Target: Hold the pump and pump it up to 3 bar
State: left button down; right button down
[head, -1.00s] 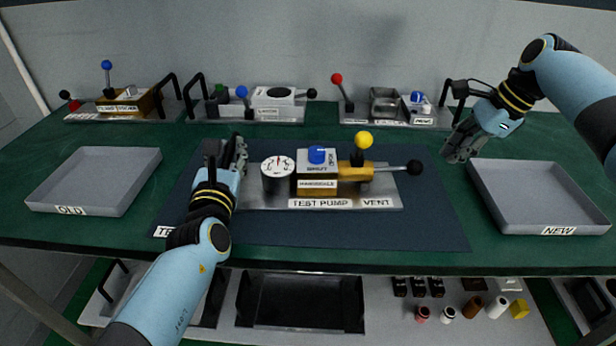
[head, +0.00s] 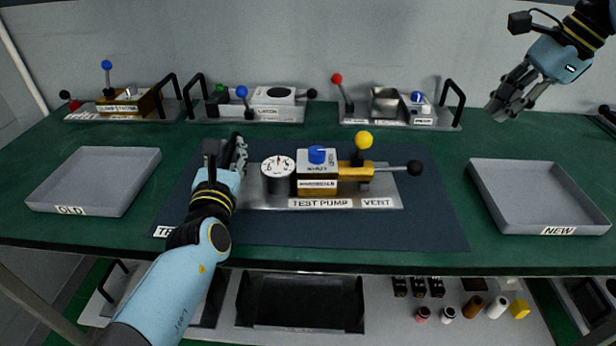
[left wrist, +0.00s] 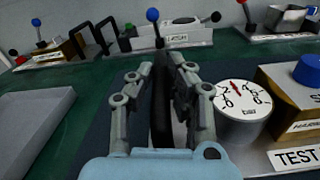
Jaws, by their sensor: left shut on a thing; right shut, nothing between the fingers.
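The test pump (head: 335,203) stands on the dark mat, with a blue knob (head: 317,155), a yellow-knobbed lever (head: 363,141) and a black-knobbed rod (head: 414,167) on its right. Its white gauge (head: 278,166) also shows in the left wrist view (left wrist: 243,98); its red needle points up, between the 2 and 4 marks. My left gripper (head: 232,155) is shut on the pump's black handle (left wrist: 161,105), left of the gauge; its fingers hide part of the handle. My right gripper (head: 508,104) is shut and empty, raised at the upper right, away from the pump.
A grey OLD tray (head: 97,208) lies at the left and a grey NEW tray (head: 520,221) at the right. Several fixtures with levers and black handles line the back edge. Below the table is a shelf with a black bin (head: 300,329) and small parts.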

pick_arm(q)
jog(key=c, duration=1.3)
grip_release()
jog(key=shift+s+f, duration=0.15)
jog(key=shift+f, duration=0.35)
jog(key=shift+o, duration=0.5)
jog(key=shift+w+r, duration=0.2)
jog(key=shift+r+p, duration=1.85)
jog(key=shift+r, duration=0.85)
